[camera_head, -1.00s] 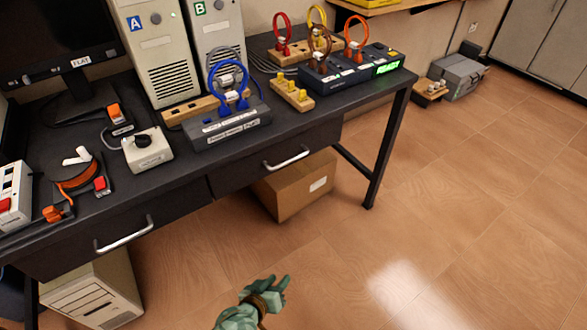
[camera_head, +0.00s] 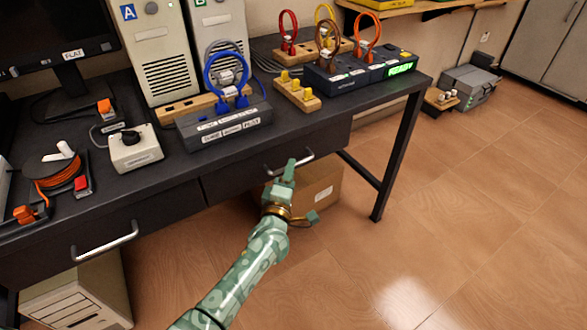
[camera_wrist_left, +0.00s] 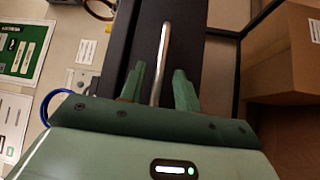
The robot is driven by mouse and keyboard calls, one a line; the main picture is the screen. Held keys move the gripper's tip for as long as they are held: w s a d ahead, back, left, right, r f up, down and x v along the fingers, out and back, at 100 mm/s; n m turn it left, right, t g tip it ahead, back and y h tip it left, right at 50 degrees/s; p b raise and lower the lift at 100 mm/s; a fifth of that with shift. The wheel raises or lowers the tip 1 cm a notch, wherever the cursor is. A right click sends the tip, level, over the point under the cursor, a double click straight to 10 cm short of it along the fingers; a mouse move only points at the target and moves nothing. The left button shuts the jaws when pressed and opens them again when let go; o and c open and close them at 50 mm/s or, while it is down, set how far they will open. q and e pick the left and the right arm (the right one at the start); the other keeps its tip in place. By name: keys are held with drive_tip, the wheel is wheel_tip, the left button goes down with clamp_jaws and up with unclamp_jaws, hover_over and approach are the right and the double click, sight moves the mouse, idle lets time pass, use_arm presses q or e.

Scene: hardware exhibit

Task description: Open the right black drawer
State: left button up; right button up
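The right black drawer (camera_head: 232,181) is closed under the desk top in the head view. Its silver bar handle (camera_head: 303,158) is partly covered by my left gripper (camera_head: 289,172). My green left arm reaches up from the bottom of the head view, with the fingers at the handle. In the left wrist view, the two green fingers (camera_wrist_left: 160,86) are apart, and the handle (camera_wrist_left: 164,45) runs into the gap between them. I see no clear contact between fingers and handle. My right gripper is in neither view.
The left drawer (camera_head: 160,213) has its own silver handle (camera_head: 104,241). A cardboard box (camera_head: 318,184) stands under the desk behind my gripper. A desk leg (camera_head: 398,155) stands to the right. The floor in front is clear.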

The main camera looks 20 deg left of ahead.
use_arm(q)
drive_tip(key=shift+w+a+b, duration=0.15)
drive_tip(key=shift+w+b, duration=0.15)
drive_tip(key=shift+w, duration=0.75)
drive_tip(key=shift+w+r, duration=0.2)
drive_tip(key=shift+w, duration=0.05)
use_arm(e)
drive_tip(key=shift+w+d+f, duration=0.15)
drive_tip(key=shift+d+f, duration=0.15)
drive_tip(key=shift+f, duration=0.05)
use_arm(q)
clamp_jaws()
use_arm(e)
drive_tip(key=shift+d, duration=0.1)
